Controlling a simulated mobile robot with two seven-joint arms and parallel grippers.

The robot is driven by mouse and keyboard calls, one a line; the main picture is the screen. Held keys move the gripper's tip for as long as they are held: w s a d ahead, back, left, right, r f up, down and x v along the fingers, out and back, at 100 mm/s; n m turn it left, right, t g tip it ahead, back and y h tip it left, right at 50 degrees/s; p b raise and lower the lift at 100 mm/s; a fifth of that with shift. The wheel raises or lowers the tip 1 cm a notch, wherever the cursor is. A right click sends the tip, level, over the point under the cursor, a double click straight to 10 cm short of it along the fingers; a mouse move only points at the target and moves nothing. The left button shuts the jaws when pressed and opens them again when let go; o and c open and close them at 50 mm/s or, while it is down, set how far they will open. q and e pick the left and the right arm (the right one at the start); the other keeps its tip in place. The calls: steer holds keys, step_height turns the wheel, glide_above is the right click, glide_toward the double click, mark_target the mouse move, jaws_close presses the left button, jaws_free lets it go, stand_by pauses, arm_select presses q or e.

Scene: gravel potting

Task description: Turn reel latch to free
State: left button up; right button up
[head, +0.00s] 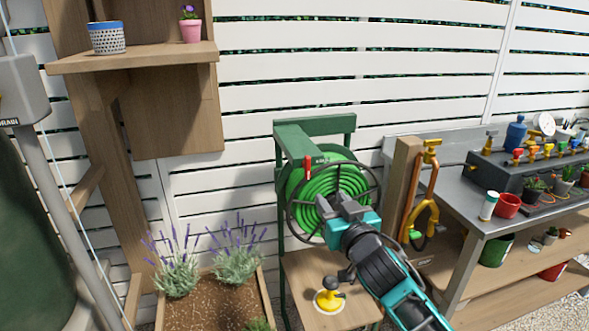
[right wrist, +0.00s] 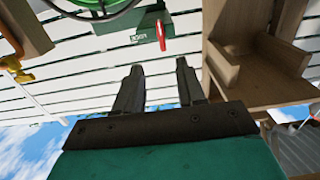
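The hose reel (head: 345,178) carries coiled green hose on a green frame (head: 318,127). The red reel latch (head: 307,168) stands roughly upright at the reel's upper left, beside a small green plate with lettering too small to read surely. It also shows in the right wrist view (right wrist: 161,36), ahead of the fingers, against a green plate (right wrist: 140,35). My right gripper (head: 338,204) is in front of the reel, below and right of the latch and apart from it. In the right wrist view its fingers (right wrist: 160,70) are spread with nothing between them. My left gripper is not in view.
A dark round wheel rim (head: 294,222) surrounds the reel's front, close to my right gripper. A wooden post with an orange hose (head: 420,195) and a grey bench (head: 468,205) stand right. A lavender planter (head: 262,292) is lower left. A yellow object (head: 328,297) sits below.

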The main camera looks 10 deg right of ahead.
mark_target(309, 167)
steer(key=w, duration=0.9)
steer(key=w+b, duration=0.1)
steer(key=w, duration=0.3)
steer(key=shift+w+a+r, duration=0.25)
steer(key=shift+a+r, duration=0.15)
steer(key=shift+c, duration=0.3)
jaws_close()
